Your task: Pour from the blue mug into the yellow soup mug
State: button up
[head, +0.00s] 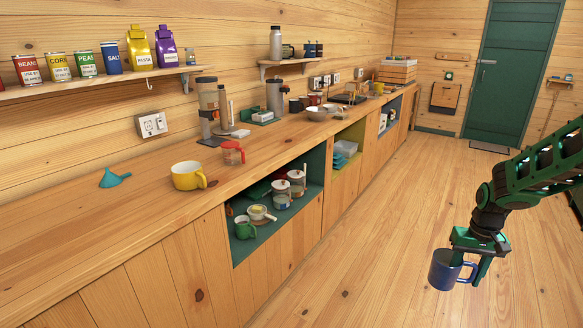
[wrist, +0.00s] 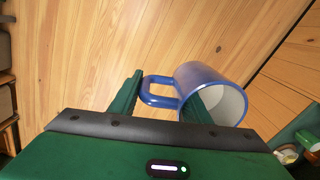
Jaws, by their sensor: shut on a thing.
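The blue mug (head: 445,270) is held off the counter at the lower right of the head view, roughly upright, above the floor. My gripper (head: 475,262) is shut on it at the handle side. In the wrist view the blue mug (wrist: 212,92) shows its pale inside and its handle between the fingers of my gripper (wrist: 160,100). I cannot see any contents in it. The yellow soup mug (head: 186,177) stands upright on the wooden counter, left of centre in the head view, well apart from my gripper. Its inside is too small to read.
A red measuring cup (head: 233,153) stands just behind the yellow mug, and a teal funnel (head: 115,178) lies to its left. A coffee maker (head: 209,108) is farther back. The counter (head: 70,235) is clear at the front left. Open shelves (head: 275,225) below hold jars and a green mug.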

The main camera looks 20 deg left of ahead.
aim_at(187, 175)
jog(key=z, duration=0.05)
jog(key=k, duration=0.95)
jog(key=u, duration=1.2)
jog(key=i, duration=1)
